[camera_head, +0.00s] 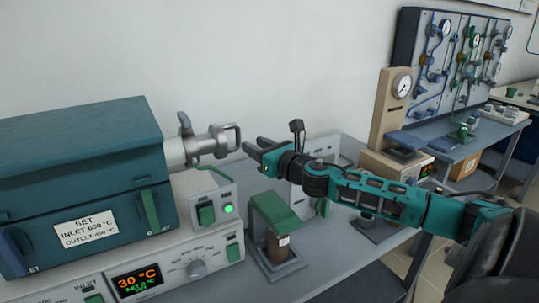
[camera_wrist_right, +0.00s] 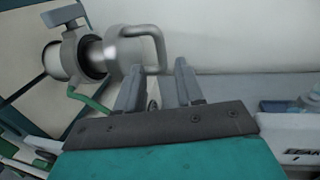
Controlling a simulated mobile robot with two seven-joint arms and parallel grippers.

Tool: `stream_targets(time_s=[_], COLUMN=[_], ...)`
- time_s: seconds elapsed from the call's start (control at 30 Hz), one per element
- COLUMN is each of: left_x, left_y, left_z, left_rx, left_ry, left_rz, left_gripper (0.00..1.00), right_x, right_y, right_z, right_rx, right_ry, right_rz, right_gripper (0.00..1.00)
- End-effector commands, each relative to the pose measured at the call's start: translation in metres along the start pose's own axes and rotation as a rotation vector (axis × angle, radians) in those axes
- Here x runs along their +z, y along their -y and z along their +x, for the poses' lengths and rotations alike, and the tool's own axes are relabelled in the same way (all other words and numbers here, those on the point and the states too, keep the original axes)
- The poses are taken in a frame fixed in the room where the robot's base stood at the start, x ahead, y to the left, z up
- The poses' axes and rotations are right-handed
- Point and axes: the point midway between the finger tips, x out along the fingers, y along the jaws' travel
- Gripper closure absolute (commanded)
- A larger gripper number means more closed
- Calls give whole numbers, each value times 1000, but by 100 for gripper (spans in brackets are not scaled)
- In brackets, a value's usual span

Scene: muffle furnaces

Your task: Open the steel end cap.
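The steel end cap (camera_head: 212,143) sits on the right end of the pale tube that comes out of the teal furnace. Its loop handle (camera_head: 234,136) faces right, and a clamp with an upright lever is behind it. In the wrist view the cap (camera_wrist_right: 122,48) and its handle (camera_wrist_right: 155,42) are at upper left. My right gripper (camera_head: 252,147) is just right of the handle. Its two fingers (camera_wrist_right: 160,66) are apart, with the handle's end near the gap between the tips. I cannot tell whether they touch it. My left gripper is out of view.
The teal furnace (camera_head: 80,150) stands on a control unit with a display (camera_head: 137,281). A green-topped stand (camera_head: 275,213) is below my right arm. A gauge panel (camera_head: 455,60) is at back right.

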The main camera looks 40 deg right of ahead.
Motion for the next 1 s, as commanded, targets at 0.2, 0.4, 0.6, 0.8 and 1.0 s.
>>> stream_targets(time_s=[0.2, 0.4, 0.6, 0.8, 1.0], left_x=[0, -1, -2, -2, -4], left_y=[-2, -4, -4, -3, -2], left_z=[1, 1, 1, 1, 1], left_rx=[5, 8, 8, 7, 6], left_ry=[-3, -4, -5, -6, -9], left_rz=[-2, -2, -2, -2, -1], left_gripper=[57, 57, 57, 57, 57], right_x=[-1, -1, 0, 1, 1], right_y=[-1, 0, 0, 0, -1], right_z=[-22, -37, -44, -45, -45], right_rx=[2, 1, 1, 0, 3], right_ry=[-3, -3, -1, 0, 1], right_rz=[-3, 0, 0, 0, -1], right_gripper=[63, 63, 63, 63, 69])
